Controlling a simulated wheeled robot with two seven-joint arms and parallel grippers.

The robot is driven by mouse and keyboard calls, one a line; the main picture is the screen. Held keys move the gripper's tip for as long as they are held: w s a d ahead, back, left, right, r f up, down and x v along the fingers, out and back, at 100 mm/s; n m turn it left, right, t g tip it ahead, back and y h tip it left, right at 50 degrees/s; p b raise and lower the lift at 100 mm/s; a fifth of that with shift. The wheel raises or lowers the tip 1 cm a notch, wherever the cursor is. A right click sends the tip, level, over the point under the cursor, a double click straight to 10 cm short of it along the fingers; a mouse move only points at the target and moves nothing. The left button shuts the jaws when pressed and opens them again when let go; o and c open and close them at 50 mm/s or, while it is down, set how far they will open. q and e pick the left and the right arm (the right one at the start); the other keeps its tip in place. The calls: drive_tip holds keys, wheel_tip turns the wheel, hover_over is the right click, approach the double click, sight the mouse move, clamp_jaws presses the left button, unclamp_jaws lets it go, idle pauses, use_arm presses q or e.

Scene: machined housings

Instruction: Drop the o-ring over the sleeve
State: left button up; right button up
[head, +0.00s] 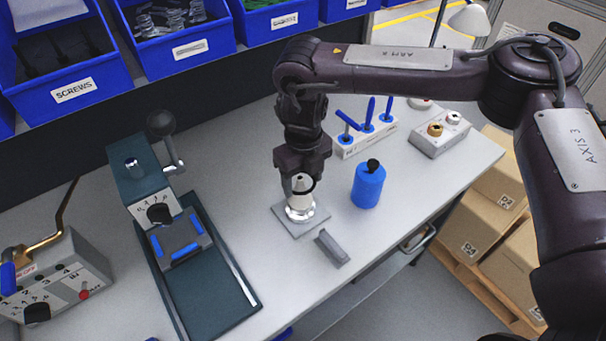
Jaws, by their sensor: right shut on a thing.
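The sleeve (300,205) is a pale, tapered piece with a shiny metal lower part, standing upright on a square grey plate (287,222) on the bench. My right gripper (301,182) points down directly over it, shut on the dark o-ring (314,188). The o-ring is at the level of the sleeve's pale upper part and seems to lie around it. The fingers hide much of the ring, and I cannot tell whether it touches the sleeve. My left gripper is not in view.
A small grey block (332,247) lies just in front of the plate. A blue bottle (368,184) stands to the right, with a blue-handled tool rack (362,141) behind. A green lever press (150,185) stands left. Blue bins (187,48) line the back.

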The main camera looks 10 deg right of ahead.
drive_tip(key=shift+f, duration=0.2)
drive_tip(key=o, duration=1.3)
drive_tip(key=shift+c, duration=0.2)
wheel_tip(320, 180, up, 8)
drive_tip(key=b, duration=0.1)
drive_tip(key=shift+f, duration=0.1)
